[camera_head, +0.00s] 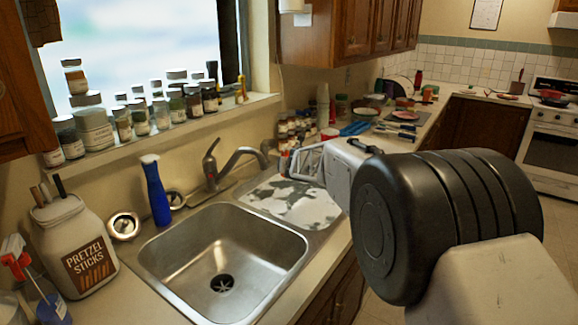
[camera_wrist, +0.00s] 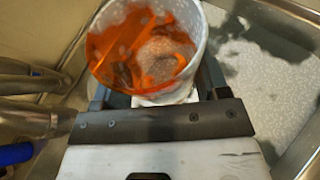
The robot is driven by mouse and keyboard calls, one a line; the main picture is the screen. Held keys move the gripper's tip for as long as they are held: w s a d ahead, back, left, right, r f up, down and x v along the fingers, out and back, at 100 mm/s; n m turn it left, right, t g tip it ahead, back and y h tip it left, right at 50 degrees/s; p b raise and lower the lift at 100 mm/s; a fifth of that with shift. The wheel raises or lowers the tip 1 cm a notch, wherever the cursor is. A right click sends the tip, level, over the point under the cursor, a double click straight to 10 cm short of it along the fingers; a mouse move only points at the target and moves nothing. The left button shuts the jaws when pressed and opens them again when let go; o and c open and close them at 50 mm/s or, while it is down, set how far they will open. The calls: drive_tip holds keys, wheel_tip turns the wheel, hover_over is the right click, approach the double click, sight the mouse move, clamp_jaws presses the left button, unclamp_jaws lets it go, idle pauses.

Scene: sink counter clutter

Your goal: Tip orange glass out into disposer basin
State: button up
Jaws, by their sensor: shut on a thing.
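The orange glass (camera_wrist: 143,48) fills the top of the wrist view, its open mouth facing the camera, with orange patches over a pale, see-through wall. My gripper (camera_wrist: 157,90) is shut on it, one finger on each side. In the head view my gripper (camera_head: 303,161) is over the back edge of the right basin, and the glass is mostly hidden there. The disposer basin (camera_head: 190,245) is the empty steel left basin, with a dark drain (camera_head: 222,284) in its floor. I cannot tell whether the glass holds anything.
The right basin (camera_head: 295,203) holds a white and grey patchy surface. The faucet (camera_head: 212,165) stands behind the basins. A blue bottle (camera_head: 157,192) and a pretzel jar (camera_head: 75,245) stand to the left. Jars crowd the counter behind my gripper. Space above the left basin is clear.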

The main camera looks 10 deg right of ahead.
drive_tip(key=shift+w+d+f+n+t, duration=0.2)
drive_tip(key=shift+n+t, duration=0.1)
drive_tip(key=shift+n, duration=0.1)
idle(0.7)
drive_tip(key=shift+s+r, duration=0.1)
drive_tip(key=shift+s, duration=0.05)
drive_tip(key=shift+s+a+r, duration=0.15)
drive_tip(key=shift+s+r, duration=0.4)
drive_tip(key=shift+s, duration=0.2)
drive_tip(key=v, duration=0.6)
drive_tip(key=shift+s+a+r, duration=0.15)
drive_tip(key=shift+a+r, duration=0.15)
drive_tip(key=shift+a, duration=0.2)
